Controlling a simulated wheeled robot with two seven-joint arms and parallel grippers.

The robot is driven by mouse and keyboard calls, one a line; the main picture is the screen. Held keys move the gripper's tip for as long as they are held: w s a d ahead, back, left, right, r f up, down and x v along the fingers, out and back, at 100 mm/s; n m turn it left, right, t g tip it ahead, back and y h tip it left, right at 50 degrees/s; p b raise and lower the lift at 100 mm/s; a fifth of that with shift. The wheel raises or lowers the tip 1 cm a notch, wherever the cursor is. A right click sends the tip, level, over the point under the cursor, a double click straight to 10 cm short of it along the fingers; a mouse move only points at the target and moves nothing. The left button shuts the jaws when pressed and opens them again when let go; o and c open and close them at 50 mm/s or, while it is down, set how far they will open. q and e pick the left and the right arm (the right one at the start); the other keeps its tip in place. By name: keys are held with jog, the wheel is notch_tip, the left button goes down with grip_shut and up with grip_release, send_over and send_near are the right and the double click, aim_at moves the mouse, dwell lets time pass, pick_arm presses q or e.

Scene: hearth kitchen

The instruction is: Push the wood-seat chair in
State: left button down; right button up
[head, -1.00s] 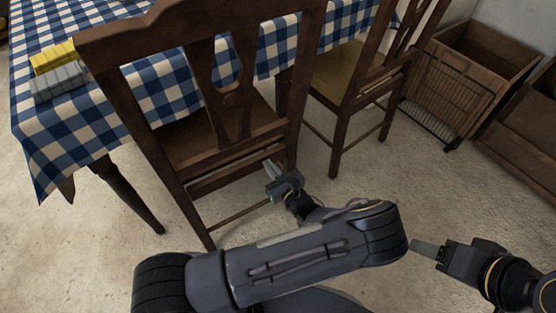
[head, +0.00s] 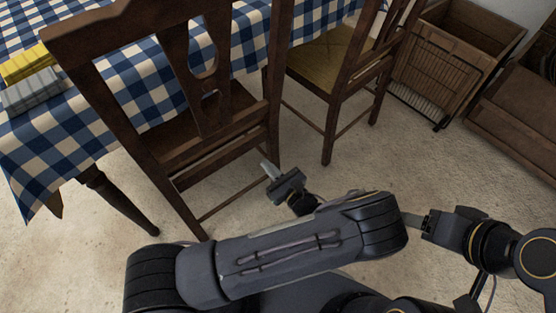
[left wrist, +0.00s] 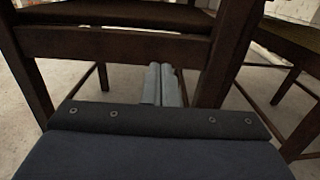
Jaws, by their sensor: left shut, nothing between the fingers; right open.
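The wood-seat chair (head: 150,97) is the nearer dark brown chair, with its back towards me and its dark seat facing the checked table (head: 92,174). My left gripper (head: 268,169) is shut and empty, low behind the chair, by its right rear post. In the left wrist view, the shut fingers (left wrist: 162,84) point at the chair's rear, in front of the low rail (left wrist: 110,45) and left of a post. I cannot tell whether they touch it. My right gripper (head: 414,220) is open and empty, to the right, away from the chair.
A second chair with a yellowish seat (head: 325,62) stands just right of the wood-seat chair. Wooden crates (head: 445,62) stand at the upper right. Yellow (head: 25,62) and grey (head: 33,92) items lie on the table. The floor right of my left gripper is clear.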

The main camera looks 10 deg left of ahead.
pick_arm(q)
jog(key=v, duration=0.3)
jog(key=s+a+r+n+g+h, duration=0.3)
jog(key=s+a+r+n+h, duration=0.2)
jog(key=s+r+n+h, duration=0.65)
jog(key=s+a+r+n+g+h, duration=0.3)
jog(key=s+a+r+n+h, duration=0.4)
jog(key=r+n, duration=0.75)
notch_tip(320, 180, up, 32)
jog(key=d+n+p, duration=0.1)
jog(key=p, duration=3.2)
jog(key=shift+s+n+y, duration=0.3)
jog(key=shift+s+y, duration=0.1)
jog(key=shift+y, duration=0.05)
